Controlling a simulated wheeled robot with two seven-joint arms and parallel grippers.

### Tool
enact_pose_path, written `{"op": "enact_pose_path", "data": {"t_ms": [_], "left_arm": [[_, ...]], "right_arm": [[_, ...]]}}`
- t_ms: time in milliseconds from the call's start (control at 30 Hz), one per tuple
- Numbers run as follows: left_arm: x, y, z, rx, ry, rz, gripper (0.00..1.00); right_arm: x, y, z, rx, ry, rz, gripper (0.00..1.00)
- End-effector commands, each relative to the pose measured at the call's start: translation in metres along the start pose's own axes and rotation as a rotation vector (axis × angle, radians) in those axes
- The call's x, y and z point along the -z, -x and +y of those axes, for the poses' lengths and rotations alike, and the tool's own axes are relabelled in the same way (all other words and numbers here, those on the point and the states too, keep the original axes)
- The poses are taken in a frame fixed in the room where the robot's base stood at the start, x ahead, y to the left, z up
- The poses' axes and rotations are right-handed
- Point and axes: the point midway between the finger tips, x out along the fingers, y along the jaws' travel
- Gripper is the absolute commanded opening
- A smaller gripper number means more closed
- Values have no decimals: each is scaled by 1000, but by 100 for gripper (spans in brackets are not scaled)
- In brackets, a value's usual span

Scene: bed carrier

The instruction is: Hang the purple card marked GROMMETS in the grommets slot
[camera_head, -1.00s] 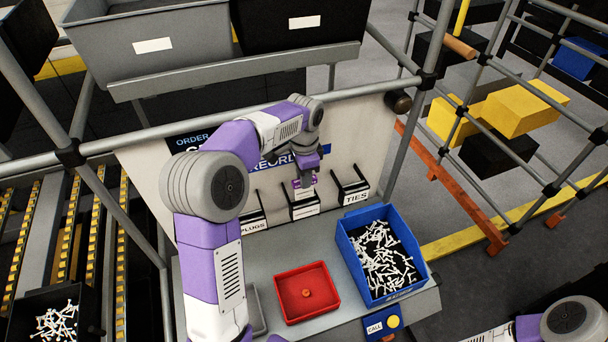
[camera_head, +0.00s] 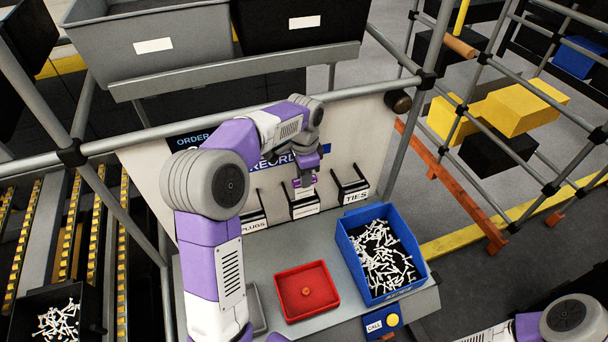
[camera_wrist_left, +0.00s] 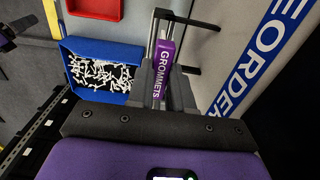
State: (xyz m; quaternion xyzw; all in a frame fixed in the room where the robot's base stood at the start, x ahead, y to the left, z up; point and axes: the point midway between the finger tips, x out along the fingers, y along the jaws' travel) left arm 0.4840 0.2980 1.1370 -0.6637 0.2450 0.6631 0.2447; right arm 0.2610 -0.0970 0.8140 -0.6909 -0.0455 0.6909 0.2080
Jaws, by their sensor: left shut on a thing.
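The purple card marked GROMMETS (camera_wrist_left: 162,70) is held between the fingers of my left gripper (camera_wrist_left: 163,92) in the left wrist view. In the head view my left gripper (camera_head: 305,178) is in front of the panel, just above the middle slot (camera_head: 304,210), between the slots labelled PLUGS (camera_head: 253,224) and TIES (camera_head: 355,194). The middle slot's label is too small to read. In the wrist view a dark slot frame lies close beyond the card; I cannot tell whether the card is inside it. My right gripper is out of view.
A red tray (camera_head: 322,304) and a blue bin (camera_head: 413,286) of white pieces stand on the bench below the slots. A CALL button box (camera_head: 377,327) is at the front edge. A shelf with grey and black bins (camera_head: 200,77) is overhead.

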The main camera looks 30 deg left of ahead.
Motion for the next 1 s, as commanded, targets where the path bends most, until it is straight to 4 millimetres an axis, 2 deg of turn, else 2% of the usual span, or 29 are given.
{"op": "enact_pose_path", "data": {"t_ms": [533, 1000], "left_arm": [[0, -1, 0, 0, 0, 0, 0], [0, -13, 0, 0, 0, -1, 0]], "right_arm": [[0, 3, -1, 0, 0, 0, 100], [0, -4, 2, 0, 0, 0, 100]]}}
